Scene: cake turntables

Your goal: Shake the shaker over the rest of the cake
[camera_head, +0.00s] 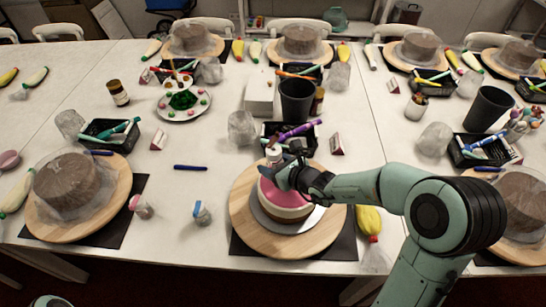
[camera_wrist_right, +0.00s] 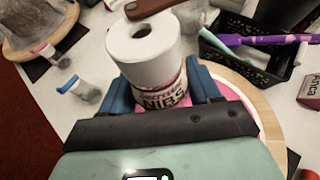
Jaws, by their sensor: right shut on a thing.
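The shaker is a jar with a thick white top and a label ending in "NIBS"; it shows in the right wrist view (camera_wrist_right: 160,97) and the head view (camera_head: 273,153). My right gripper (camera_head: 277,175) is shut on it, with blue fingers on both sides of the jar. It holds the jar above the far part of the cake (camera_head: 285,208), which has a pink top and pale and brown sides. I cannot tell the gap between them. The gripper hides part of the cake top. The cake stands on a grey disc on a round wooden turntable (camera_head: 243,226). My left gripper is out of view.
A black basket of pens (camera_head: 291,139) and a dark cup (camera_head: 296,100) stand just behind the cake. Two small bottles (camera_head: 202,213) (camera_head: 142,207) stand to its left, and a yellow piping bag (camera_head: 369,220) lies to its right. A wrapped brown cake (camera_head: 72,186) stands farther left.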

